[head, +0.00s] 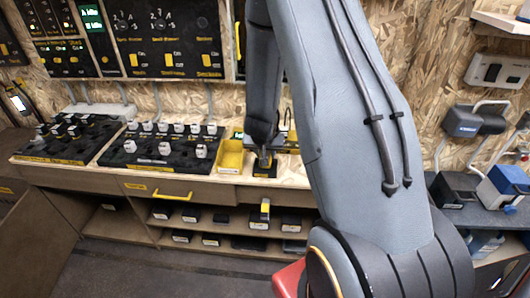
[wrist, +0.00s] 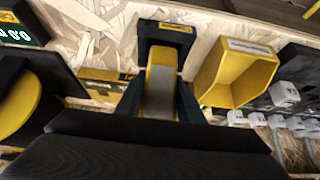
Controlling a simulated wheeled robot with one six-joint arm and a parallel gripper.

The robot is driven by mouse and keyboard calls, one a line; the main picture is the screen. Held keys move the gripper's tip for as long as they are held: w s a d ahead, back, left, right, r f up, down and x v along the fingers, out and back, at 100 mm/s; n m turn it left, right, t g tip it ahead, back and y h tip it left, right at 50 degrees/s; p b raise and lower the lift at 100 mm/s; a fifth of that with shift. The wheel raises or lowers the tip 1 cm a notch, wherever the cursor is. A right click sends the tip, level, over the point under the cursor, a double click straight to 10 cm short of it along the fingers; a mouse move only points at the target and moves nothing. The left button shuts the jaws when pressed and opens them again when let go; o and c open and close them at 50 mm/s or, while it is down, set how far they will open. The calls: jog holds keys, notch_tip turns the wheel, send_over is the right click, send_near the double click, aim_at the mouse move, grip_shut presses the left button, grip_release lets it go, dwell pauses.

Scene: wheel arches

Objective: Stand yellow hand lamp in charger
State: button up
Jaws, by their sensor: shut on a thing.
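The yellow hand lamp (wrist: 160,88), with a grey strip along its face, is between the two dark fingers of my gripper (wrist: 158,105) in the wrist view. My gripper is shut on it. The lamp's far end meets the black charger (wrist: 166,34), which has a yellow label. I cannot tell whether the lamp is fully seated. In the head view my gripper (head: 264,158) points down over the charger (head: 265,171) on the workbench. My gripper and arm hide most of the lamp there.
A yellow open bin (head: 231,157) stands close beside the charger, also in the wrist view (wrist: 236,72). A black rack of white plugs (head: 160,148) is further left. A yellow-and-grey item (head: 265,210) is on the shelf below. My arm hides the bench to the right.

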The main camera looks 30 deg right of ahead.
jog(key=shift+f, duration=0.1)
dwell(0.3)
jog(key=shift+f+b, duration=0.3)
jog(key=shift+f, duration=0.05)
jog(key=shift+f, duration=0.35)
dwell(0.4)
jog(key=o, duration=1.8)
jog(key=shift+c, duration=0.2)
notch_tip(320, 180, up, 9)
jog(key=p, duration=0.9)
